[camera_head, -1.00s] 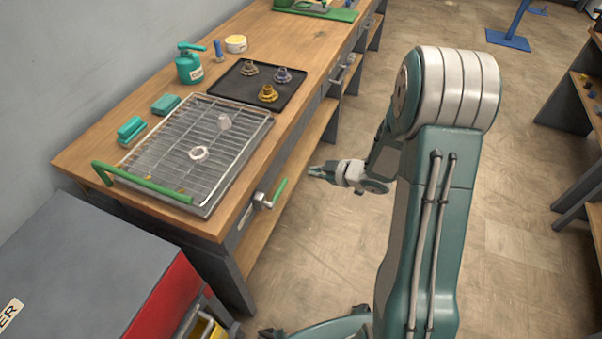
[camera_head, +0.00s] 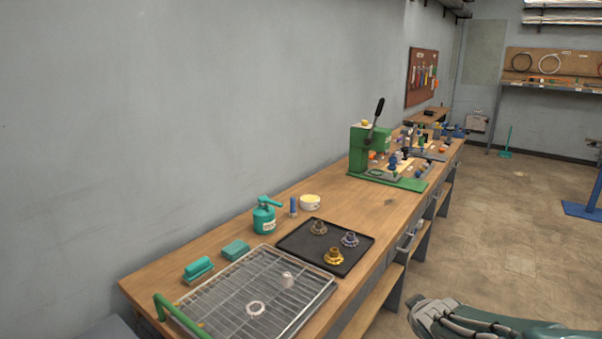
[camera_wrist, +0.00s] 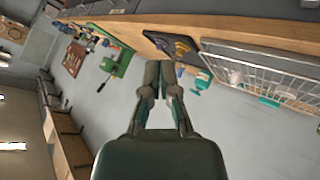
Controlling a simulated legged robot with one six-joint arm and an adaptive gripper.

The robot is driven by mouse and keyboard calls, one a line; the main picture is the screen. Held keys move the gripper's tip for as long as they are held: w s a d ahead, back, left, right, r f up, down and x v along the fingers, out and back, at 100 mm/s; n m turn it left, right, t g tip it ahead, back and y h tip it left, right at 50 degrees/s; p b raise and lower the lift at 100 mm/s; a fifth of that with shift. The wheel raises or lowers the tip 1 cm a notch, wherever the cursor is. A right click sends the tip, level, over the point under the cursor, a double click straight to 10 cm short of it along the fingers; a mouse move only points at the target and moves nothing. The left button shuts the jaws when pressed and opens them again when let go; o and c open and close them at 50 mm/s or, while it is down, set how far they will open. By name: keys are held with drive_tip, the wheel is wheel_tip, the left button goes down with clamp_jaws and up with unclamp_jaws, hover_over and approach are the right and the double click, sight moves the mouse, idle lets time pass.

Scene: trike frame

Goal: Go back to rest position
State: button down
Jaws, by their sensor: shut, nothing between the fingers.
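My gripper (camera_wrist: 167,80) shows in the wrist view with its two fingers close together and nothing between them. It points toward the workbench (camera_head: 330,235), apart from the things on it. In the head view, part of my arm shows at the bottom right, and my gripper is out of the picture there.
The bench holds a wire-rack tray (camera_head: 225,300), a black tray (camera_head: 295,240) with three gear-like parts, a teal can (camera_head: 264,218), a white tub (camera_head: 311,202) and a green press (camera_head: 362,152). Open floor (camera_head: 500,225) lies right of the bench.

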drive_tip(key=s+a+r+m+g+y, duration=0.1)
drive_tip(key=s+a+r+m+g, duration=0.1)
drive_tip(key=s, duration=0.8)
drive_tip(key=s+a+r+m+g, duration=0.2)
drive_tip(key=s+a, duration=0.4)
drive_tip(key=s, duration=0.5)
wheel_tip(320, 180, up, 2)
drive_tip(key=shift+a+m+y, duration=0.2)
drive_tip(key=shift+m+y, duration=0.2)
drive_tip(key=shift+m, duration=0.4)
